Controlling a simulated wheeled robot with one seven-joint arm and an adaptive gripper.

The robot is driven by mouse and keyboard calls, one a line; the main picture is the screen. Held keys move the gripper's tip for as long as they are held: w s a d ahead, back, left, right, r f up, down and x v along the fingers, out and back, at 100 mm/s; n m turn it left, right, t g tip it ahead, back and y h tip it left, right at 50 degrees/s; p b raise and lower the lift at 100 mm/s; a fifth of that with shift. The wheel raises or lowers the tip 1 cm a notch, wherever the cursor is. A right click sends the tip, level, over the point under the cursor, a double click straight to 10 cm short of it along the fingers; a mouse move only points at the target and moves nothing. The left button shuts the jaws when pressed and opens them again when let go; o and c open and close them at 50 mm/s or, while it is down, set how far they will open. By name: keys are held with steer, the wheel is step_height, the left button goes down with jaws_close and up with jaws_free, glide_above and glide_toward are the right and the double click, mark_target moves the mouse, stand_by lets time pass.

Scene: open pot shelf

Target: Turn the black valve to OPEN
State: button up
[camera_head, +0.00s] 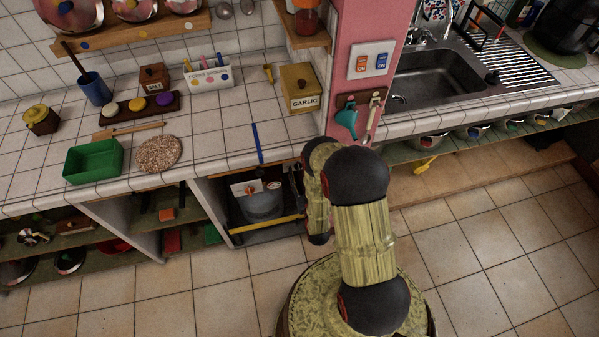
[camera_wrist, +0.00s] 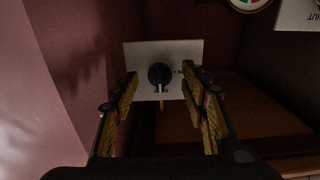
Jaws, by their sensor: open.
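The black valve (camera_wrist: 158,76) is a round knob on a white plate (camera_wrist: 192,50) in the wrist view. A pale pointer-like mark shows at its lower edge. Part of a label, ending in what looks like an N, shows to its right on the plate. My gripper (camera_wrist: 160,88) is open, with one finger on each side of the knob and visible gaps on both sides. The fingers touch nothing that I can see. In the head view my arm reaches to the under-counter shelf; the gripper and the black valve are hidden there.
A pink wall (camera_wrist: 60,60) stands close on the left of the wrist view. A round gauge (camera_wrist: 250,4) and another white plate (camera_wrist: 300,14) are at upper right. In the head view, a grey pot (camera_head: 262,205) and a yellow bar (camera_head: 268,225) are in the compartment left of my arm.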

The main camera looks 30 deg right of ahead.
steer(key=shift+w+d, duration=0.15)
steer(key=shift+w, duration=0.45)
steer(key=c, duration=0.4)
steer(key=c, duration=0.7)
jaws_close()
